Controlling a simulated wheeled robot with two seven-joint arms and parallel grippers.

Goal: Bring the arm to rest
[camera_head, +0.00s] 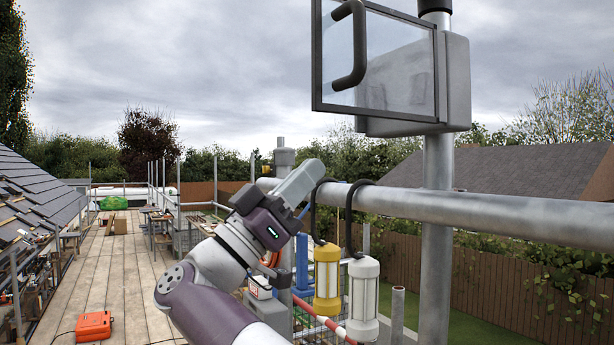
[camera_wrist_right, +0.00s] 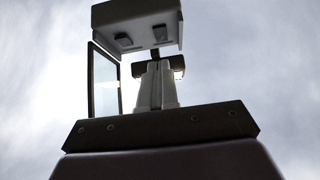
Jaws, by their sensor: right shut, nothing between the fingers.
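My right arm comes up from the bottom of the head view. Its gripper (camera_head: 312,172) points up and to the right, close to the grey horizontal rail (camera_head: 480,215). It is shut and empty. In the right wrist view its closed fingers (camera_wrist_right: 156,82) show against the sky, below a grey box (camera_wrist_right: 137,22). The gripper overlaps the rail's left part and sits near the yellow lantern's black hook; I cannot tell whether they touch. My left gripper is not in view.
A yellow lantern (camera_head: 327,283) and a white lantern (camera_head: 363,297) hang from the rail by black hooks. The grey box (camera_head: 455,85) with an open glass door (camera_head: 395,62) stands on a post (camera_head: 436,260). An orange case (camera_head: 93,326) lies on the planks (camera_head: 125,275).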

